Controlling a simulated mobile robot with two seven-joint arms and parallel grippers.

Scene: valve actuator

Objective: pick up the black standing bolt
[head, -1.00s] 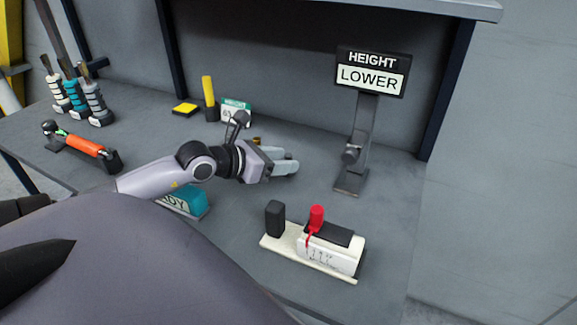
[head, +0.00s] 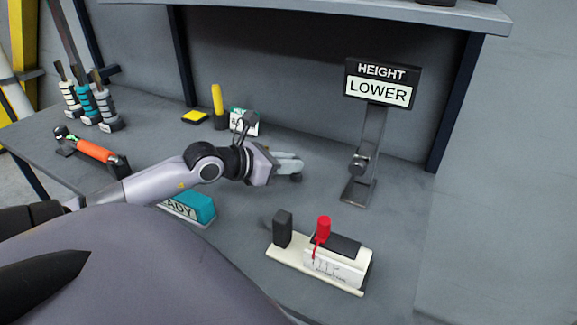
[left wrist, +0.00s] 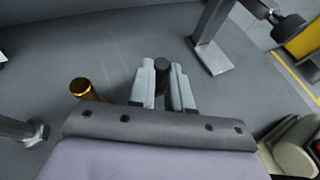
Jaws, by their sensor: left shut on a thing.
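The black bolt (left wrist: 162,72) stands between the two fingers of my left gripper (left wrist: 162,90) in the left wrist view, with its round dark top showing. In the head view my left gripper (head: 291,168) is over the middle of the bench, shut on the bolt. A dark end of the bolt (head: 297,178) shows just below the fingertips. Whether its foot touches the bench is hard to tell. My right gripper is not in view.
A gold cylinder (left wrist: 86,90) stands left of the fingers. The height sign stand (head: 357,190) is to the right. A white device with a red part (head: 337,268) and a teal block (head: 196,206) lie in front. The bench (head: 235,245) between them is bare.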

